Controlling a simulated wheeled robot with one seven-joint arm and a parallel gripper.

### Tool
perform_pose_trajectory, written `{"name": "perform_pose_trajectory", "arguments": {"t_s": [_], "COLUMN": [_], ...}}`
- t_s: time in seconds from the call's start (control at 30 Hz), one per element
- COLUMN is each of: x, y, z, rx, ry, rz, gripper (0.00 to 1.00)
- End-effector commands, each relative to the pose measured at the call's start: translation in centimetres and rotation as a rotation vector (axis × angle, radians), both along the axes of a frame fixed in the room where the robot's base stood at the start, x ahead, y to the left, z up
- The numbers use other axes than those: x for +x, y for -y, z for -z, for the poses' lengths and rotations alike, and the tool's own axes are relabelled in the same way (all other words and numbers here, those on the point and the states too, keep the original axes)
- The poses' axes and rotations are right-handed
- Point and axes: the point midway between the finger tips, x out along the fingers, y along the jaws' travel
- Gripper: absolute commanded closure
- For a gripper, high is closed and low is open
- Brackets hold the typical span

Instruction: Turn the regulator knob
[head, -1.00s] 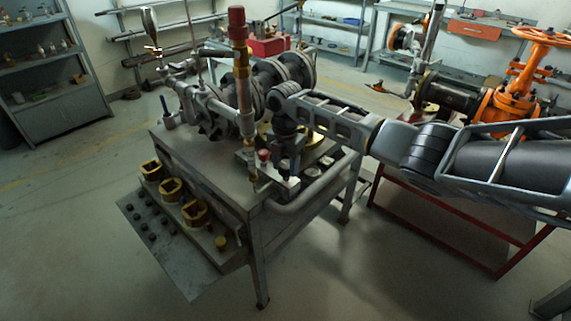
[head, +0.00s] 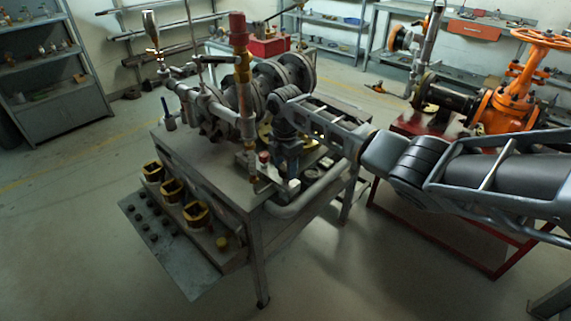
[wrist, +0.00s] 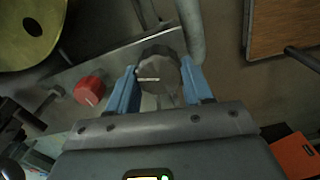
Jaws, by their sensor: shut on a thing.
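A grey, faceted round knob (wrist: 160,72) with a pale line mark sits between the two blue fingers of my gripper (wrist: 159,80) in the wrist view. The fingers are shut on it from both sides. In the head view my gripper (head: 288,168) points down at the right end of the steel bench, and it hides the knob there. A smaller red knob (wrist: 89,90) is left of my gripper in the wrist view, apart from the fingers. It also shows in the head view (head: 264,157).
The bench (head: 205,160) carries pipes, flanges and a tall red-capped brass valve (head: 240,60) close to my gripper. A bent grey pipe (head: 310,192) runs along its right edge. An orange gate valve (head: 505,105) stands at the right. The floor in front is clear.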

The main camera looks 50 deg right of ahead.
Motion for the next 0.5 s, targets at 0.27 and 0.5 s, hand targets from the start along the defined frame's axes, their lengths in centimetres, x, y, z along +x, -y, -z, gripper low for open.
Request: {"name": "perform_pose_trajectory", "arguments": {"t_s": [0.27, 0.5], "x": [0.10, 0.18], "y": [-0.09, -0.08], "z": [-0.02, 0.00], "rx": [0.003, 0.002], "ry": [-0.001, -0.002], "rz": [0.262, 0.490], "gripper": [0.80, 0.80]}}
